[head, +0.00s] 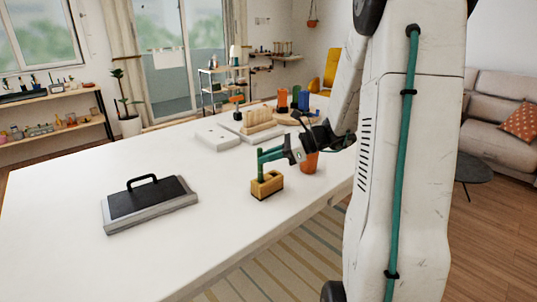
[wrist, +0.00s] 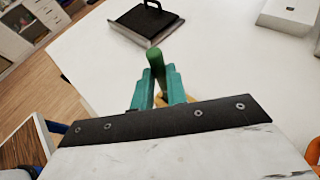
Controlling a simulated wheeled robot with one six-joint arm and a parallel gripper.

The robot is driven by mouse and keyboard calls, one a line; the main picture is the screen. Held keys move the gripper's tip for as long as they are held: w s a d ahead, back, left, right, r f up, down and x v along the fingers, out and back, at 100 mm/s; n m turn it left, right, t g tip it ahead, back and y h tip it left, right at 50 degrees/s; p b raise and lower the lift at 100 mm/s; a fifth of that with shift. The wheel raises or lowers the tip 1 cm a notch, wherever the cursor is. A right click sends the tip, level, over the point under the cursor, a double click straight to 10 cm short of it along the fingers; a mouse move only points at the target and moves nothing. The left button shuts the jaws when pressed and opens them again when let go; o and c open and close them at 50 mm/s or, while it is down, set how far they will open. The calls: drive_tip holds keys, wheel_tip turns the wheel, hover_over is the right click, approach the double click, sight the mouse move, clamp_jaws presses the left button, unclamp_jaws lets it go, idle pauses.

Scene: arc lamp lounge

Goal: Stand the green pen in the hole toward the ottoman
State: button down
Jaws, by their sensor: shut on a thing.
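The green pen (head: 260,163) stands about upright above the near-left part of the yellow wooden block (head: 267,188). Its lower end meets the block's top in the head view; I cannot tell whether it is inside a hole. My gripper (head: 264,156), with teal fingers, is shut on the pen from the right. In the wrist view the pen (wrist: 156,62) sticks up between the two fingers (wrist: 161,85). The block (wrist: 161,101) is mostly hidden behind the fingers there, and its holes are hard to make out.
A grey case with a black top and handle (head: 151,203) lies to the left on the white table (head: 70,190). An orange cup (head: 310,162) stands right behind the block, close to my arm. A low dark round piece (head: 475,169), perhaps the ottoman, is by the sofa (head: 497,120).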

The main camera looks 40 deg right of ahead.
drive_tip(key=shift+f, duration=1.6)
drive_tip(key=c, duration=1.3)
unclamp_jaws()
drive_tip(key=v, duration=0.7)
drive_tip(key=shift+s+d+r, duration=0.15)
drive_tip(key=shift+s+d, duration=0.1)
